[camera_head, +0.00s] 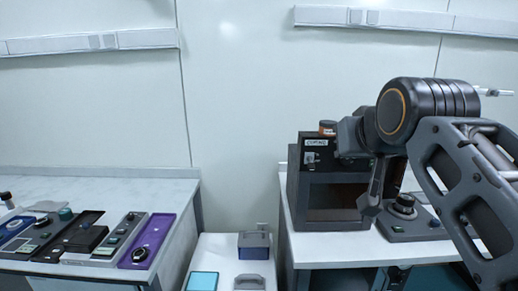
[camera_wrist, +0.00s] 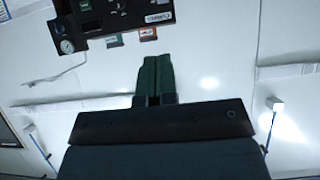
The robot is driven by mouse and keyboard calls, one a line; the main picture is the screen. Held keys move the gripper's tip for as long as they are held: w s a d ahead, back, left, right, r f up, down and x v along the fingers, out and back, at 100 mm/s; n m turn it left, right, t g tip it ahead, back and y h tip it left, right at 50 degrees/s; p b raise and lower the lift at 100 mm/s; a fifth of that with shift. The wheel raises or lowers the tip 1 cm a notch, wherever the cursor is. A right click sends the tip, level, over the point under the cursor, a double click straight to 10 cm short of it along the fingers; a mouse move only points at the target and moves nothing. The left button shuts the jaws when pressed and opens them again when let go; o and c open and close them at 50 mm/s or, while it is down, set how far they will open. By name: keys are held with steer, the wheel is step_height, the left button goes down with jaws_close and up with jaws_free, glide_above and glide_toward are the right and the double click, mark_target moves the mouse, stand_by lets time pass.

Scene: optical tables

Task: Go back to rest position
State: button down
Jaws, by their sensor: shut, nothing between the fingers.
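My gripper (camera_head: 370,206) hangs from my arm at the right of the head view, with its fingers pointing down. It appears in front of the right side of a dark box labelled "CURING" (camera_head: 293,190). In the wrist view, my gripper's two green fingers (camera_wrist: 155,62) lie together with nothing between them. A black panel (camera_wrist: 110,18) with a gauge and a small label shows beyond the fingertips, apart from them.
A grey device with a round knob (camera_head: 404,205) stands on the right table (camera_head: 340,248), close to my gripper. The left table (camera_head: 100,180) holds several trays and instruments.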

step_height(320, 180, down, 16)
steer(key=g+p, duration=0.1)
steer(key=g, duration=0.3)
steer(key=s+f+g+p, duration=0.3)
steer(key=s+f, duration=0.5)
steer(key=f, duration=0.6)
steer(key=shift+s+a+f+g, duration=0.2)
steer(key=shift+f+g, duration=0.1)
steer(key=shift+g, duration=0.2)
